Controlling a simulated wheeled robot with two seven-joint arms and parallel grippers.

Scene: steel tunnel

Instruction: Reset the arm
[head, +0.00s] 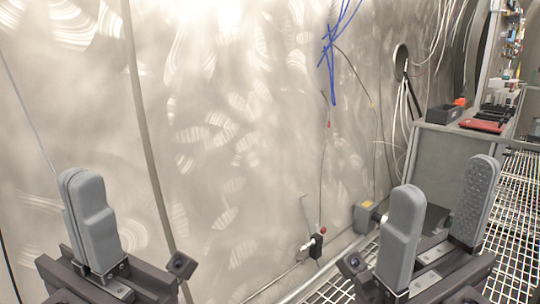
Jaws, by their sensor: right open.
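My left gripper (84,182) is at the lower left of the head view, with its grey fingers pointing up. Its two fingers lie against each other, and nothing shows between them. My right gripper (443,182) is at the lower right, also pointing up. Its fingers are wide apart with nothing between them. Both grippers appear clear of the wall and the cabinet, and neither holds anything.
A scuffed steel wall (230,120) fills the back, with blue cables (331,50) hanging on it. A small black switch box (316,245) with a red knob sits low. A grey cabinet (440,150) carrying a red item (482,126) stands right, beside grating floor (515,220).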

